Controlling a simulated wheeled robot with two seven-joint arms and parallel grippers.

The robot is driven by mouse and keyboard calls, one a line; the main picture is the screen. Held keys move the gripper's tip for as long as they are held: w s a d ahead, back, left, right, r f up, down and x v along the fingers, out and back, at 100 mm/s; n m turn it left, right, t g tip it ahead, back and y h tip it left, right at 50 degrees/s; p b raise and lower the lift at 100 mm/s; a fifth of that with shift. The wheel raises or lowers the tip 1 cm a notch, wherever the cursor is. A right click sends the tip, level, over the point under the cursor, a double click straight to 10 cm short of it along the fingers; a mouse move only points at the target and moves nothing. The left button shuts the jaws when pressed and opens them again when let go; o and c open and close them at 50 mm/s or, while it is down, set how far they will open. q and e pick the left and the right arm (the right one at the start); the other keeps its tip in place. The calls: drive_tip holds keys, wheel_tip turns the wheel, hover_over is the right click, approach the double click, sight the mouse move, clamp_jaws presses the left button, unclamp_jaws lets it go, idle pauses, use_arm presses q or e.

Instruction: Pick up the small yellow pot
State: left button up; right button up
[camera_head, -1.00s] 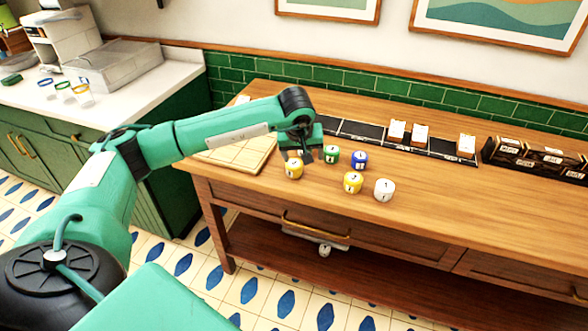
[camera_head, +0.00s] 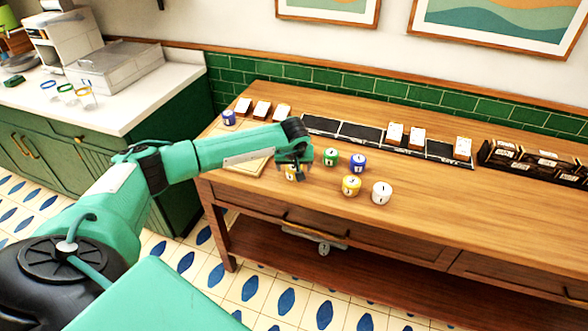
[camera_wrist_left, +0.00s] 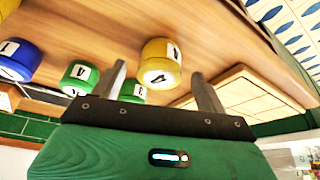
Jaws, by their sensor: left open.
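A yellow pot (camera_head: 291,174) with a white label stands on the wooden counter, partly hidden by my left gripper (camera_head: 295,170) in the head view. In the left wrist view this yellow pot (camera_wrist_left: 158,55) shows between and beyond the tips of the open, empty fingers of my left gripper (camera_wrist_left: 158,72). I cannot tell whether the fingers are beside it or still above it. A second yellow pot (camera_head: 351,186) stands to the right, nearer the counter's front. Which yellow pot is the smaller is hard to tell. My right gripper is not in view.
A green pot (camera_head: 330,157), a blue pot (camera_head: 358,162) and a white pot (camera_head: 381,193) stand close by. A wooden board (camera_head: 240,163) lies left of the gripper. Another blue pot (camera_head: 229,117) and several card stacks are farther back. The counter's right front is clear.

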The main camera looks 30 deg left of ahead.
use_arm(q)
drive_tip(key=shift+x, duration=1.3)
drive_tip(key=shift+w, duration=0.1)
drive_tip(key=shift+c, duration=0.2)
drive_tip(key=c, duration=1.1)
drive_tip(key=shift+r, duration=0.2)
